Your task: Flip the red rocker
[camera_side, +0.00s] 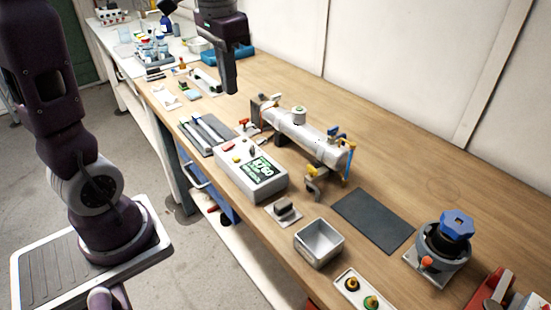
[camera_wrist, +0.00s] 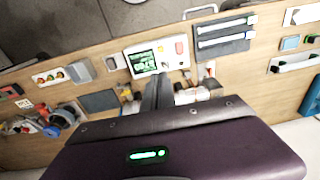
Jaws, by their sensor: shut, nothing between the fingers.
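A white control box (camera_side: 250,174) stands near the front edge of the wooden bench, with a green-lit display, a yellow button and a dark knob on top. The red rocker (camera_side: 227,148) is on the box's far-left end. In the wrist view the red rocker (camera_wrist: 180,48) is at the right end of the control box (camera_wrist: 141,50). Its tilt is too small to tell. My gripper (camera_side: 231,91) is shut and empty, pointing down high above the bench, apart from the box. In the wrist view my gripper (camera_wrist: 160,78) points toward the box.
A horizontal cylindrical reactor (camera_side: 312,142) with coloured valves stands behind the box. Two grey rails on a plate (camera_side: 206,135) lie to its left. A grey bin (camera_side: 319,246), a dark mat (camera_side: 373,220) and a blue-knobbed device (camera_side: 445,242) are to the right. The bench behind the reactor is clear.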

